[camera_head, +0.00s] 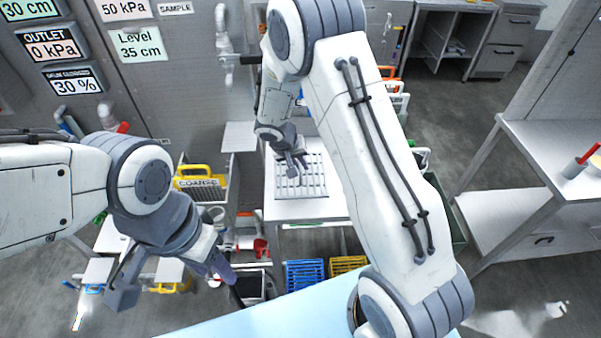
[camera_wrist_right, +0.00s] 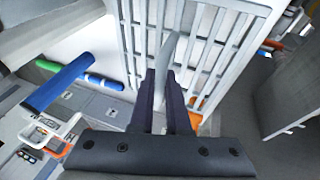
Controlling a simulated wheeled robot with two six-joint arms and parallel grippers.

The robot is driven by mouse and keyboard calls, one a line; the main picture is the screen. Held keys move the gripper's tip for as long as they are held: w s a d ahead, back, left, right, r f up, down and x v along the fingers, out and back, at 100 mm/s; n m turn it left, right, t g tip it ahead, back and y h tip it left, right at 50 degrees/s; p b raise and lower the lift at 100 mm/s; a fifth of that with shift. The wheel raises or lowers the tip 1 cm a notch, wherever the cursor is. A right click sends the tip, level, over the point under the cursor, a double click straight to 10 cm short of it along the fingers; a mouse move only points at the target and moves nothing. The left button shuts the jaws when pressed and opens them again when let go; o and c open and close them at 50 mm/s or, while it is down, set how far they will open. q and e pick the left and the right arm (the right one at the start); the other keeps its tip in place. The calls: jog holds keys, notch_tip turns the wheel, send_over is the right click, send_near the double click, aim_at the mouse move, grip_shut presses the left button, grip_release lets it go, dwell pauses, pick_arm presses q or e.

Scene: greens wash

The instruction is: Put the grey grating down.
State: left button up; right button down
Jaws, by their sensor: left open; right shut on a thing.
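The grey grating (camera_head: 312,180), a flat barred panel, is over the white table (camera_head: 300,208) in the head view. My right gripper (camera_head: 294,170) is above it, shut on its handle. In the right wrist view the curved grey handle (camera_wrist_right: 168,52) stands between the fingers (camera_wrist_right: 172,95), with the bars of the grating behind it. I cannot tell whether the grating touches the table top. My left gripper (camera_head: 170,278) is open and empty at the lower left of the head view, apart from the grating.
A yellow-handled item labelled COARSE (camera_head: 198,183) stands left of the table. Blue (camera_head: 304,273) and yellow (camera_head: 347,265) crates sit below it. A red mug (camera_head: 261,248) is near the lower middle.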

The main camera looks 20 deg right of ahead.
jog(key=shift+f, duration=1.95)
jog(key=shift+f, duration=0.2)
jog(key=c, duration=0.9)
grip_release()
jog(key=shift+r, duration=0.1)
